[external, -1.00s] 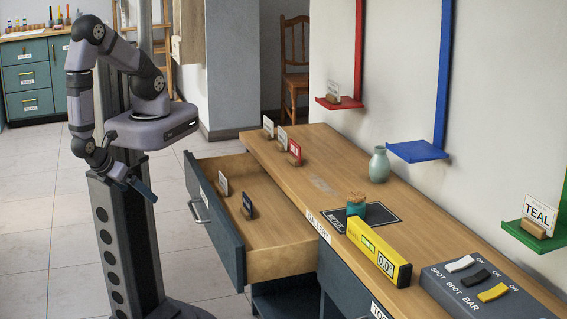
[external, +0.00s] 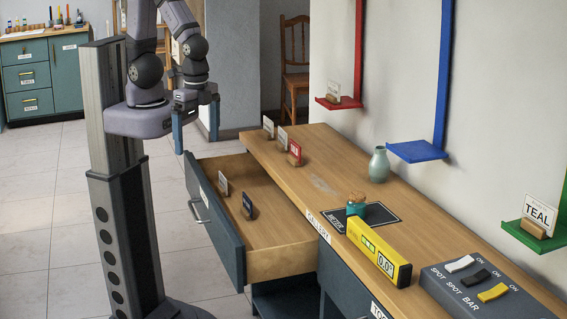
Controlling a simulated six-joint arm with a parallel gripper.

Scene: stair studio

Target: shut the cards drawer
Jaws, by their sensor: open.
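The cards drawer (external: 214,222) has a dark blue-grey front with a metal handle (external: 199,207) and a light wood inside. It is pulled out from under the wooden counter (external: 370,225). The drawer's label is too small to read. My gripper (external: 196,130) is open and empty, pointing down above and beyond the far end of the drawer front, apart from it.
The counter holds several card stands including a red one (external: 295,152), a grey-green vase (external: 379,165), a teal jar (external: 356,205), a yellow meter (external: 378,251) and a switch box (external: 482,284). Red (external: 339,103), blue (external: 417,152) and green (external: 535,236) shelves are on the wall.

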